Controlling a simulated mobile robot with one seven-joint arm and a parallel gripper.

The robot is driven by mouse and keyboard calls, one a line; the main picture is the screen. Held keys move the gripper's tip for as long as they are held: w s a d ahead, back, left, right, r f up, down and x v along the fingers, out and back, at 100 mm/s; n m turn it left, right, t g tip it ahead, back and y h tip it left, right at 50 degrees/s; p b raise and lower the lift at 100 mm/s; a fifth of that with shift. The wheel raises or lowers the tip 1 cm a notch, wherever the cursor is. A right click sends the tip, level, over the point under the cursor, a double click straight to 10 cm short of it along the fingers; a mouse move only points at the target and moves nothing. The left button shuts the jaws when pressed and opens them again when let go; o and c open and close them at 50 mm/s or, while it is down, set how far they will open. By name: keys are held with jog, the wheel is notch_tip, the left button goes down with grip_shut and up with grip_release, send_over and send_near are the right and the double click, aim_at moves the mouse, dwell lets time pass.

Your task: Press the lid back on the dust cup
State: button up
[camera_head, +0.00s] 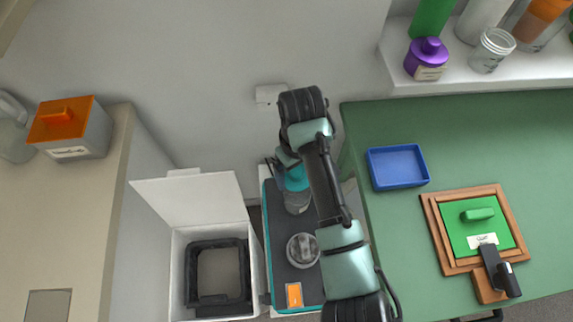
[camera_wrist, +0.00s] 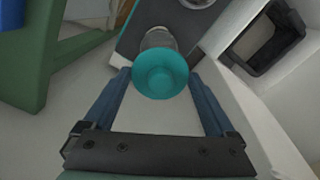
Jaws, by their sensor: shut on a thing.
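The teal round lid (camera_wrist: 160,74) is between the two fingers of my gripper (camera_wrist: 160,80), which is shut on it. In the head view the lid (camera_head: 296,179) shows beside my arm, partly hidden by it. The clear greyish dust cup (camera_head: 297,203) stands directly by the lid on a dark panel with a teal edge (camera_head: 266,235). In the wrist view the cup (camera_wrist: 158,40) shows just beyond the lid, partly covered by it. I cannot tell whether the lid is seated on the cup or slightly apart.
A grey round knob-like part (camera_head: 303,250) and an orange label (camera_head: 294,295) are on the same panel. An open white bin with a black liner (camera_head: 218,244) stands to the left. A green table (camera_head: 390,240) with a blue tray (camera_head: 398,184) is at the right.

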aim_at(298, 184)
jog(key=shift+s+d+f+b, duration=0.1)
jog(key=shift+d+f+b, duration=0.1)
jog(key=shift+f, duration=0.2)
jog(key=shift+s+d+f+b, duration=0.1)
jog(key=shift+f+b, duration=0.05)
jog(key=shift+f, duration=0.25)
notch_tip(298, 184, down, 4)
jog(key=b, duration=0.5)
jog(key=shift+f, duration=1.05)
jog(key=shift+p, duration=0.6)
jog(key=shift+f+p, duration=0.15)
jog(key=shift+p, duration=0.45)
dwell(1.2)
jog(key=o, duration=1)
